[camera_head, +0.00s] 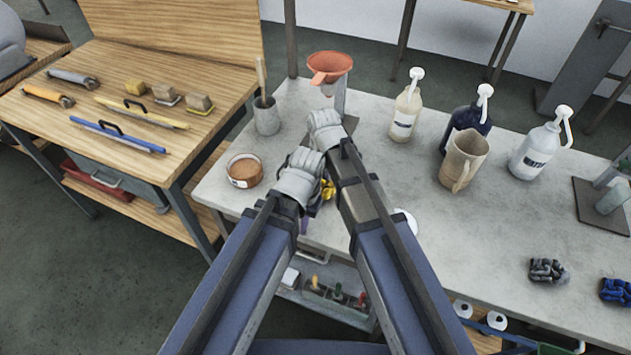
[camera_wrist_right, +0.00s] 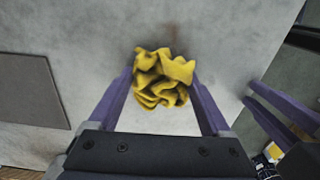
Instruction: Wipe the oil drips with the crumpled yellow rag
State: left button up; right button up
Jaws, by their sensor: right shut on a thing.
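The crumpled yellow rag (camera_wrist_right: 163,78) is between the purple fingers of my right gripper (camera_wrist_right: 160,92), which is shut on it just over the grey tabletop. In the head view a bit of the rag (camera_head: 328,189) shows between my arms; the right gripper (camera_head: 319,204) there is mostly hidden. A faint brownish stain (camera_wrist_right: 172,32), perhaps an oil drip, lies beyond the rag in the right wrist view. My left gripper (camera_head: 303,223) is mostly hidden behind its arm. Its purple fingers (camera_wrist_right: 268,102) show apart at the right of the wrist view, with nothing seen between them.
A dish of brown stuff (camera_head: 244,171), a grey cup with a brush (camera_head: 266,117) and an orange funnel (camera_head: 331,66) stand near my wrists. Pump bottles (camera_head: 404,112) and a beige jug (camera_head: 462,160) stand to the right.

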pick_arm(q)
jog(key=shift+w+d+f, duration=0.1)
jog(key=shift+d, duration=0.05)
pick_arm(e)
jog(key=shift+d+f, duration=0.1)
jog(key=shift+d, duration=0.3)
jog(key=shift+d, duration=0.2)
pick_arm(q)
jog(key=shift+w+d+p, duration=0.1)
jog(key=shift+p, duration=0.2)
pick_arm(e)
jog(key=shift+s+d, duration=0.2)
jog(key=shift+d, duration=1.2)
jog(key=shift+d, duration=0.1)
pick_arm(q)
jog(key=shift+s, duration=0.2)
pick_arm(e)
jog(key=shift+s+d, duration=0.3)
jog(key=shift+d, duration=0.4)
jog(key=shift+s+d, duration=0.3)
jog(key=shift+d, duration=0.4)
